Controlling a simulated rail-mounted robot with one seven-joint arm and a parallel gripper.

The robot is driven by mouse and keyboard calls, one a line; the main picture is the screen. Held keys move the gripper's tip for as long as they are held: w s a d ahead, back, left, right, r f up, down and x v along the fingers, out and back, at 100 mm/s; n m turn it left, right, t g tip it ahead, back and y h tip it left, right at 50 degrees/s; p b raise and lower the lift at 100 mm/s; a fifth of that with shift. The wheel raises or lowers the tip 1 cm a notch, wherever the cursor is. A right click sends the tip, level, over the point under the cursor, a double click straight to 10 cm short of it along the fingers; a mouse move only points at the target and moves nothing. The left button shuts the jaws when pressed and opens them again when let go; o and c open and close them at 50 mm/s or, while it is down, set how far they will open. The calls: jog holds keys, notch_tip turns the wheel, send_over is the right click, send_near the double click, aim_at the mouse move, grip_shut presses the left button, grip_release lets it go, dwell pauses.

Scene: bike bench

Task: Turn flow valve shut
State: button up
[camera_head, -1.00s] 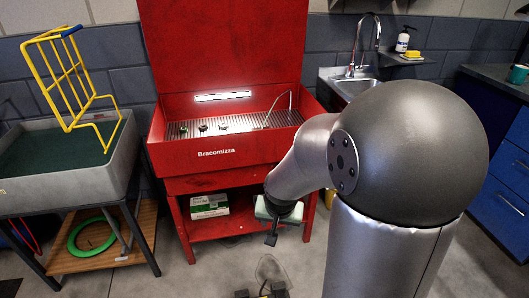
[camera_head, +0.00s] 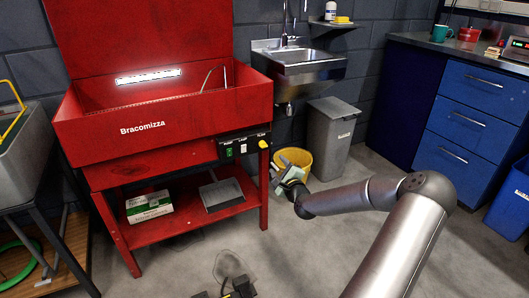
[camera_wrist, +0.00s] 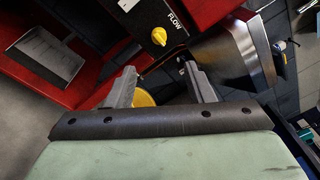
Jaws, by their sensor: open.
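The flow valve is a small yellow knob (camera_wrist: 159,36) on a black panel beside the word FLOW in the wrist view. In the head view the yellow knob (camera_head: 263,144) sits at the right end of the red parts washer's front panel (camera_head: 242,147). My gripper (camera_head: 280,166) is just in front of and below that corner. In the wrist view my gripper's two fingers (camera_wrist: 163,84) are apart with nothing held between them. The knob lies beyond the fingertips, and the fingers do not touch it.
A yellow bucket (camera_head: 295,158) stands behind my gripper. A grey bin (camera_head: 331,140) and steel sink (camera_head: 299,66) are behind to the right. The washer's lower shelf holds a white-green box (camera_head: 149,206) and a grey dustpan (camera_head: 221,194).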

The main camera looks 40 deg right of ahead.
aim_at(264, 147)
jog(key=b+x, duration=0.3)
jog(key=x, duration=1.1)
jog(key=shift+a+f, duration=0.1)
jog(key=c, duration=1)
